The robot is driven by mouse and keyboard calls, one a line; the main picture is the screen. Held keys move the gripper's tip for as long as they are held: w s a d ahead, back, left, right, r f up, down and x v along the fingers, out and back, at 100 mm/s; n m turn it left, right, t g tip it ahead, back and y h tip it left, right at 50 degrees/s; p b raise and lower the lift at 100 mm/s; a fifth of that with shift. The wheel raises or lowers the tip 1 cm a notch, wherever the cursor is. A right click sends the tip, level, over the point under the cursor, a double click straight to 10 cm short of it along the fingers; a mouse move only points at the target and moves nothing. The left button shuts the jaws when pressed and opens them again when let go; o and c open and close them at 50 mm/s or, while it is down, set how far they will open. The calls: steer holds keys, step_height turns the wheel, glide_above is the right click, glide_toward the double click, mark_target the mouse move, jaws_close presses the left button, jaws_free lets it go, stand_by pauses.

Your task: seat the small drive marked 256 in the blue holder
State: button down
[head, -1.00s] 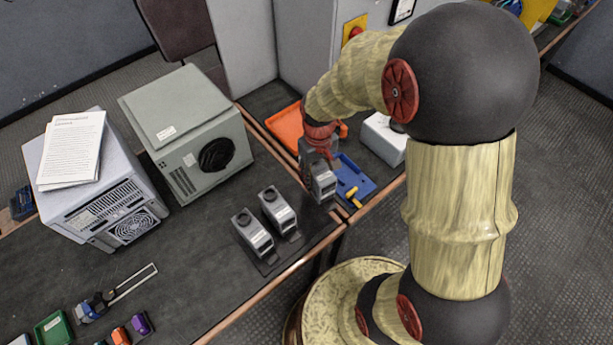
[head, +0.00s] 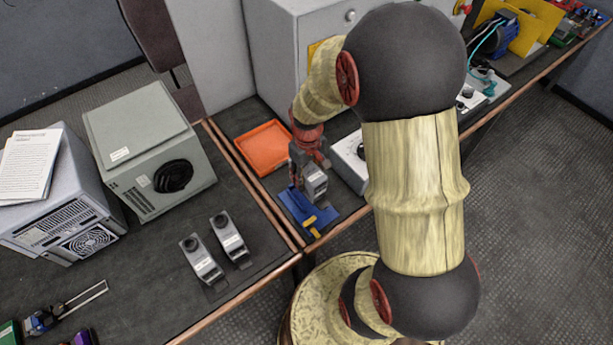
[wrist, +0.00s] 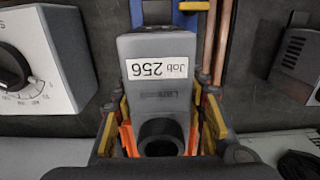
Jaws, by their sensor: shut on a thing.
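The small drive (head: 315,182) is a grey block, and its white label reads "Job 256", upside down in the wrist view (wrist: 157,67). My gripper (head: 309,163) is shut on it; in the wrist view its fingers (wrist: 160,118) are on both sides of the drive's round dark end. The blue holder (head: 294,207), with a yellow lever (head: 309,221), lies on the bench under and beside the drive. In the wrist view parts of the holder (wrist: 188,20) show beyond the drive. The drive hides much of it, and I cannot tell whether they touch.
Two similar grey drives (head: 202,260) (head: 229,236) stand on the bench left of the holder. An orange tray (head: 262,147) lies behind my gripper. A white box with a dial (head: 349,158) stands close on the right. Bigger grey housings (head: 140,130) stand at left.

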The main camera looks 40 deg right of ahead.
mark_target(307, 167)
steer(key=shift+f+b, duration=1.95)
steer(key=shift+f, duration=0.45)
steer(key=shift+f+b, duration=0.6)
steer(key=shift+f, duration=0.85)
steer(key=c, duration=1)
jaws_free()
step_height(307, 167, up, 12)
